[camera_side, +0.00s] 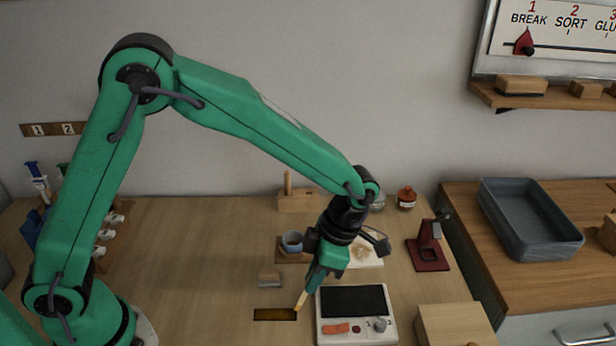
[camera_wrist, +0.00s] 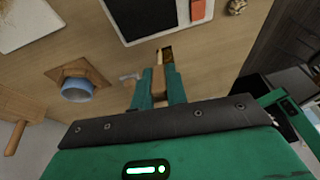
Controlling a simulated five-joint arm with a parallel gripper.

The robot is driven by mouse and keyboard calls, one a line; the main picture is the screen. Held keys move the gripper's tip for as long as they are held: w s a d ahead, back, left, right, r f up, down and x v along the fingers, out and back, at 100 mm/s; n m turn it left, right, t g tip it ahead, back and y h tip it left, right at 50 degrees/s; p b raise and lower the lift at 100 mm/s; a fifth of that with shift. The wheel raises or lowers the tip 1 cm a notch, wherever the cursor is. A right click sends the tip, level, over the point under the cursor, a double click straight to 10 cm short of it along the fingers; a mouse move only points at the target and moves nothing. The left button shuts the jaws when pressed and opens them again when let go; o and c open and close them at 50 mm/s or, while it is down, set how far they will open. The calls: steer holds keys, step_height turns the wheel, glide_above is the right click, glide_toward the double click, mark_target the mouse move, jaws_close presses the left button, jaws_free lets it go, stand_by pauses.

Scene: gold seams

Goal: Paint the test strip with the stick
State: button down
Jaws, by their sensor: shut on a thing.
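My gripper (camera_side: 313,286) is shut on a thin pale stick (camera_side: 301,300) and points it down toward the table. In the wrist view the stick (camera_wrist: 158,58) shows between the green fingers of my gripper (camera_wrist: 160,78). The test strip (camera_side: 275,314) is a dark strip with a golden-brown tone lying flat on the table. The stick's tip is at the strip's right end; I cannot tell whether it touches. The strip also shows partly behind the stick in the wrist view (camera_wrist: 167,53).
A white device with a black panel (camera_side: 354,301) lies just right of the strip. A blue-grey cup (camera_side: 292,242) on a wooden base stands behind. A small block (camera_side: 269,281) lies behind the strip. A red stand (camera_side: 428,250) and wooden box (camera_side: 454,325) are at right. The table's left middle is clear.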

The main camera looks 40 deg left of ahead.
steer(key=shift+s+a, duration=0.1)
steer(key=shift+s+a, duration=0.25)
stand_by(0.3)
steer(key=shift+a, duration=0.1)
steer(key=shift+s+a, duration=0.25)
steer(key=shift+s, duration=0.05)
steer(key=shift+s+a, duration=0.3)
steer(key=shift+s, duration=0.05)
steer(key=shift+a, duration=0.1)
steer(key=shift+s+a, duration=0.25)
steer(key=shift+s, duration=0.1)
